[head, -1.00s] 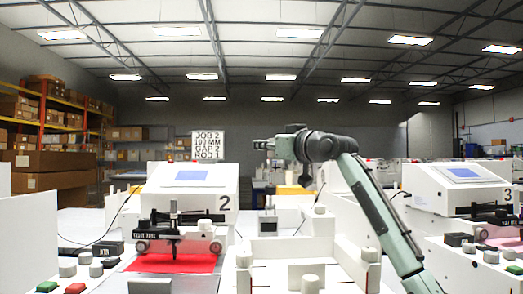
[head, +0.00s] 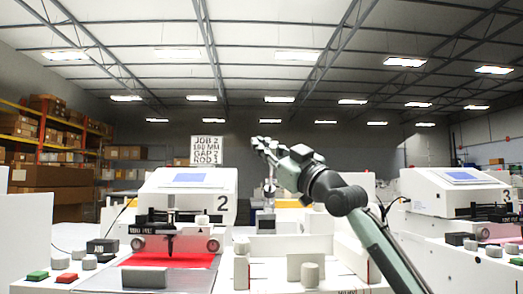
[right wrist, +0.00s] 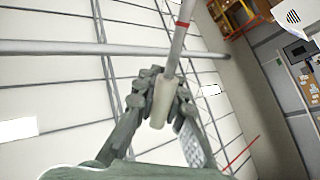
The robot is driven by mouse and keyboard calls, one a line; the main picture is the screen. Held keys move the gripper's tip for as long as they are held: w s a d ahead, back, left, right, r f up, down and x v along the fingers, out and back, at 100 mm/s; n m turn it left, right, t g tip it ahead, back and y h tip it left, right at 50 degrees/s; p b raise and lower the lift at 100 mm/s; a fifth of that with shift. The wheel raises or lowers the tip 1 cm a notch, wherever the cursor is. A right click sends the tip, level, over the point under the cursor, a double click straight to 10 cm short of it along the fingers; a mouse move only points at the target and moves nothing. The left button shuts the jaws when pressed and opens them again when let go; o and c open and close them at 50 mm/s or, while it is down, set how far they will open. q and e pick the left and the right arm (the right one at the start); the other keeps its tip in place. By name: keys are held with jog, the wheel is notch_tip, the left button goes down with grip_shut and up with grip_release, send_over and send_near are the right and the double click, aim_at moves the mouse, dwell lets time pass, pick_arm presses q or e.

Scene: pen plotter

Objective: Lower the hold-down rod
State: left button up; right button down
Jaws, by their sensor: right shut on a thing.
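My right gripper (head: 266,150) is at the middle of the head view, above a thin upright metal rod (head: 270,172) that runs down to a small dark and white stand (head: 266,222). In the right wrist view, my right gripper (right wrist: 160,100) is shut on a cream cylindrical grip (right wrist: 163,102). A grey rod (right wrist: 178,42) with a red band extends from that grip towards the top of the picture. The fingers hide the sides of the grip. The rod's far end is cut off there. My left gripper is not in view.
A white plotter marked 2 (head: 185,195) stands at left, with a dark pen carriage over a red sheet (head: 172,260). A similar plotter (head: 455,190) stands at right. White blocks and knobs (head: 310,274) stand in front. A sign (head: 208,150) reads JOB 2, GAP 2, ROD 1.

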dwell(0.4)
jog(key=c, duration=1.6)
grip_release()
jog(key=shift+c, duration=0.2)
notch_tip(320, 180, up, 10)
jog(key=shift+f, duration=0.1)
